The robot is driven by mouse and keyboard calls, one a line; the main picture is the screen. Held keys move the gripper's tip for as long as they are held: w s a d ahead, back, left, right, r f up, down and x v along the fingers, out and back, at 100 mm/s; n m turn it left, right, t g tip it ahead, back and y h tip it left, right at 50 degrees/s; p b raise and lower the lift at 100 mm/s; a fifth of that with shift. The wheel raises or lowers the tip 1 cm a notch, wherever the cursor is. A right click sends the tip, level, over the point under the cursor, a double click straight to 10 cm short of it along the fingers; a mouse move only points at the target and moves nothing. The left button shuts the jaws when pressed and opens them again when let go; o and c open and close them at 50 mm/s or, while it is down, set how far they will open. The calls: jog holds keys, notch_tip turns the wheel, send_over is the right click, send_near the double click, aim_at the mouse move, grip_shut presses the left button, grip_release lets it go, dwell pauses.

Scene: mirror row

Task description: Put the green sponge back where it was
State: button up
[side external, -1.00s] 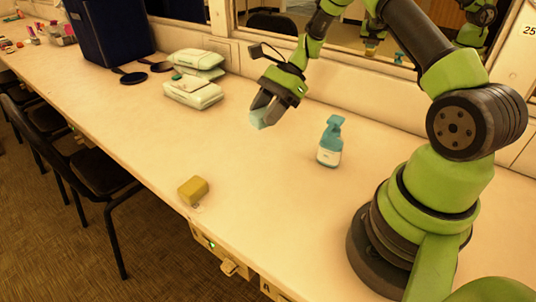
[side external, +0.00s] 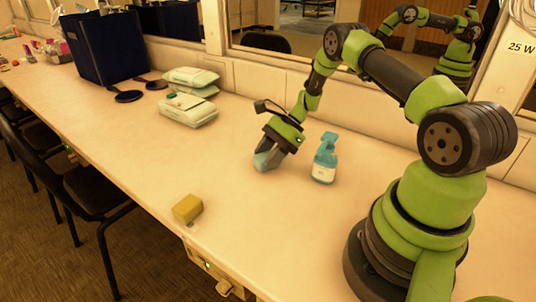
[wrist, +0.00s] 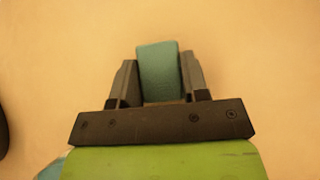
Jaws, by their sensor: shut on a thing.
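The green sponge, a teal block (wrist: 158,72), sits between the two dark fingers of my gripper (wrist: 157,63) in the wrist view. In the side view my gripper (side external: 269,157) points down, shut on the sponge (side external: 262,160), which is partly hidden by the fingers. The sponge is low over the counter, just left of the spray bottle. I cannot tell whether it touches the counter.
A teal spray bottle (side external: 324,158) stands close to the right of my gripper. A yellow block (side external: 187,208) lies at the counter's front edge. Stacked wipe packs (side external: 188,108) and a dark blue bin (side external: 104,48) stand farther left. The mirror (side external: 300,30) runs behind. Counter between is clear.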

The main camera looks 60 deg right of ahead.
jog(key=shift+f, duration=0.15)
jog(key=o, duration=1.1)
